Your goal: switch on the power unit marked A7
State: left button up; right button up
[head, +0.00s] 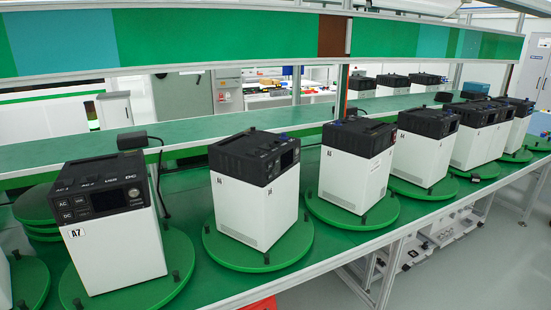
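The power unit marked A7 (118,248) stands upright at the near left, a white box with a black top. Its A7 label (75,233) is on the upper left of the white front. The sloping black panel (95,202) above it faces me and carries buttons marked AC and DC and a dark screen (107,200). I cannot tell from the screen whether the unit is on. The unit sits on a round green turntable (172,290) with small black stops around it. Neither of my grippers is in view.
More similar units stand on turntables along the green bench to the right; the nearest (255,207) leaves a gap beside A7. A black adapter (132,140) with a cable sits behind A7 on a raised shelf (200,127). Stacked green discs (36,212) lie at the left.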

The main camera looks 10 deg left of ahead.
aim_at(133, 193)
jog(key=u, duration=1.55)
